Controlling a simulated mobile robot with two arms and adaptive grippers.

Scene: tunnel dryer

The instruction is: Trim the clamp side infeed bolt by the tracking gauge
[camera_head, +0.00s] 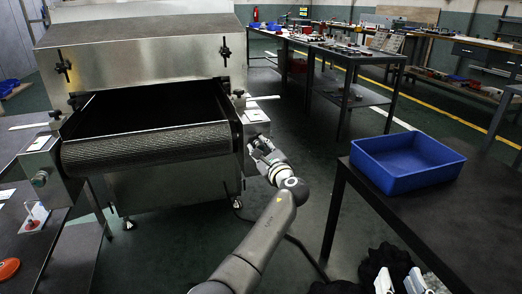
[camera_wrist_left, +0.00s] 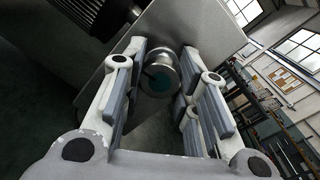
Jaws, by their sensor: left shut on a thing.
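My left gripper (camera_head: 257,146) is at the metal housing (camera_head: 257,118) on the right side of the dryer mouth. I cannot make out a tracking gauge for certain; a pale strip (camera_head: 264,98) lies at the top of the housing. White fingers of my right gripper (camera_head: 400,281) show at the bottom edge, partly cut off.
The wide mesh belt (camera_head: 146,146) crosses the dryer mouth. A matching housing (camera_head: 39,165) with a green knob stands at its left. A blue bin (camera_head: 408,178) stands on the dark table (camera_head: 436,225) at right. Open floor lies between table and dryer.

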